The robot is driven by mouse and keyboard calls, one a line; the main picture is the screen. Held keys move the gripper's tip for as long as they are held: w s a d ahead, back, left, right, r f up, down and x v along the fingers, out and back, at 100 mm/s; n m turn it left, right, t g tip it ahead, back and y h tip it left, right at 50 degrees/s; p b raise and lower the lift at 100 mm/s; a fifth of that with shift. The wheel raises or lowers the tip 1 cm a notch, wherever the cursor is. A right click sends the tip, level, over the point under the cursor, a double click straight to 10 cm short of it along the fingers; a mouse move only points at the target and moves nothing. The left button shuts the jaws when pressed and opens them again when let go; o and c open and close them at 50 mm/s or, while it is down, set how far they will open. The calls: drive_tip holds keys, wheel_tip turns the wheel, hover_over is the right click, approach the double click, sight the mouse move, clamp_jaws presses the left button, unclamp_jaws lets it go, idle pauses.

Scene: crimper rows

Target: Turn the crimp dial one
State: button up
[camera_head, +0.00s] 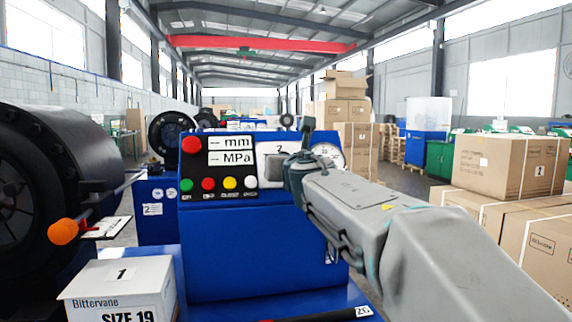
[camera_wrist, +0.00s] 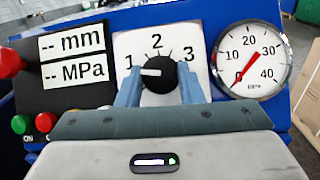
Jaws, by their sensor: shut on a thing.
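The crimp dial (camera_wrist: 158,73) is a black round knob on a white plate marked 1, 2 and 3. Its white pointer line points left, toward the 1. My gripper (camera_wrist: 160,84) is shut on the dial, with one blue-grey finger on each side of it in the wrist view. In the head view my gripper (camera_head: 282,168) is at the white dial plate (camera_head: 270,148) and hides the dial itself; only the 2 shows above it.
Left of the dial are displays (camera_head: 231,150), a red button (camera_head: 191,144) and smaller coloured buttons. A pressure gauge (camera_wrist: 249,59) is close on the right. A labelled box (camera_head: 122,285) and the black crimper head (camera_head: 50,180) stand at left.

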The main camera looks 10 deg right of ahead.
drive_tip(key=shift+d+n, duration=0.1)
drive_tip(key=shift+n, duration=0.2)
drive_tip(key=shift+n+y+b, duration=0.55)
drive_tip(key=shift+n+y, duration=0.55)
drive_tip(key=shift+n, duration=0.3)
drive_tip(key=o, duration=1)
